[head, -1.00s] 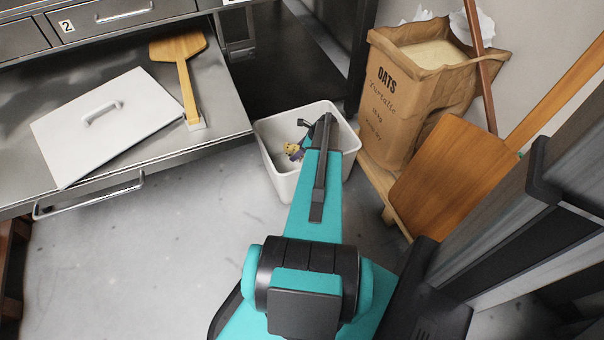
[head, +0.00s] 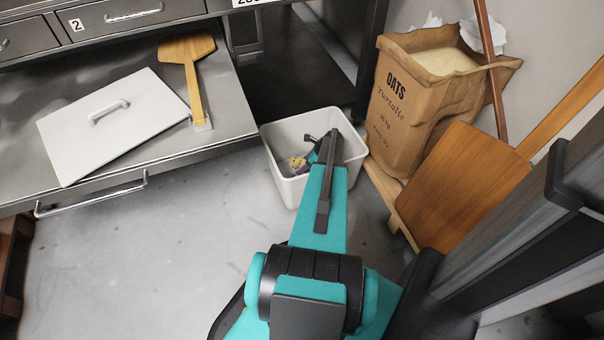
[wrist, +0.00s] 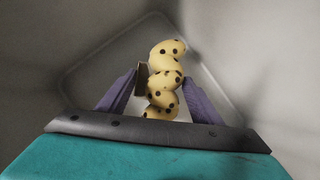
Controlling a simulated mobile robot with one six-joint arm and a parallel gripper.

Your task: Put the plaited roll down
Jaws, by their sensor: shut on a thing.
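The plaited roll (wrist: 163,82) is pale yellow with dark spots. In the wrist view it stands lengthwise between the purple fingers of my gripper (wrist: 166,92), which is shut on it. In the head view the roll (head: 297,162) shows small, inside the outline of the white bin (head: 280,178), with my gripper (head: 304,167) beside it and my arm covering part of the bin. The bin's pale walls and rounded floor edge surround the roll in the wrist view. I cannot tell whether the roll touches the floor of the bin.
A paper oats sack (head: 405,110) and a leaning wooden peel (head: 460,190) stand right of the bin. The grey floor (head: 160,240) is clear in front.

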